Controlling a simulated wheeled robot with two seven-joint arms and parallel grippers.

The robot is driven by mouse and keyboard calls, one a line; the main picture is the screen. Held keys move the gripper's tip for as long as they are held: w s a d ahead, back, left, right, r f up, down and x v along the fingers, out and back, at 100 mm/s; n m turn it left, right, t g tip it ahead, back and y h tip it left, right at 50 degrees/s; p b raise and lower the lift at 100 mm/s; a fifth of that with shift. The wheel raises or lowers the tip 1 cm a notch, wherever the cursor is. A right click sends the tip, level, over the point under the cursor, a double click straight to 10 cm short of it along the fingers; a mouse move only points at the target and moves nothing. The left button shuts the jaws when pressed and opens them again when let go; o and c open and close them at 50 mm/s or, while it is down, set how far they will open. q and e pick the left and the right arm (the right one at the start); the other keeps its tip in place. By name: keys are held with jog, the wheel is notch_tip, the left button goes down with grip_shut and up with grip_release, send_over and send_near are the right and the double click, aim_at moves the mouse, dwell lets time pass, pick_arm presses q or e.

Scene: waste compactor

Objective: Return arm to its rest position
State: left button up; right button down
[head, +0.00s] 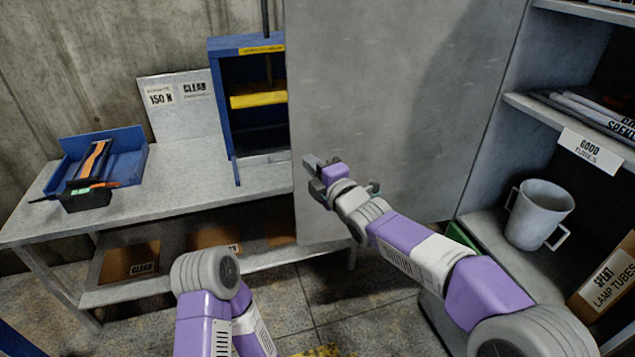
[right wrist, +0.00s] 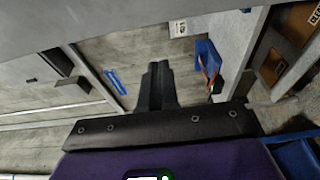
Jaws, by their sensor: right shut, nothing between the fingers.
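My right arm (head: 420,245) reaches in from the lower right, purple and pale grey. Its gripper (head: 314,170) is in front of the lower left part of a large grey door panel (head: 400,110); whether it touches the panel cannot be told. In the right wrist view the dark fingers (right wrist: 157,88) are together with nothing between them. Part of my left arm (head: 205,275) shows at the bottom, bent; its gripper is out of view.
A grey bench (head: 180,185) at left holds a blue tray (head: 125,145) and a blue press frame (head: 225,110) with a yellow plate (head: 258,99). At right, shelves hold a pale two-handled bin (head: 538,213) and a lamp-tube box (head: 610,280). Open floor (head: 370,325) lies below.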

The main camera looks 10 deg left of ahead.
jog(key=s+d+f+m+g+h+p, duration=0.1)
jog(key=s+d+f+m+g+h, duration=0.15)
jog(key=d+f+m, duration=0.65)
jog(key=s+d+f+m+g+h+p, duration=0.1)
jog(key=s+d+f+m+h, duration=0.15)
jog(key=f, duration=1.15)
jog(key=s+d+f+m+g+h, duration=0.25)
jog(key=d+f+m, duration=0.3)
jog(key=f, duration=0.65)
jog(key=s+d+f+m+g, duration=0.2)
jog(key=s+d+f+m, duration=0.1)
jog(key=s, duration=0.5)
jog(key=s+d+f+m+g+p, duration=0.1)
jog(key=s+d+f+m+g, duration=0.1)
jog(key=s+f+m, duration=0.3)
jog(key=s+d+f+m+g+h+p, duration=0.1)
jog(key=s+d+f+m, duration=0.3)
jog(key=s, duration=0.8)
notch_tip(320, 180, down, 2)
jog(key=shift+f+m+g, duration=0.15)
jog(key=shift+m+g, duration=0.25)
jog(key=shift+g, duration=0.3)
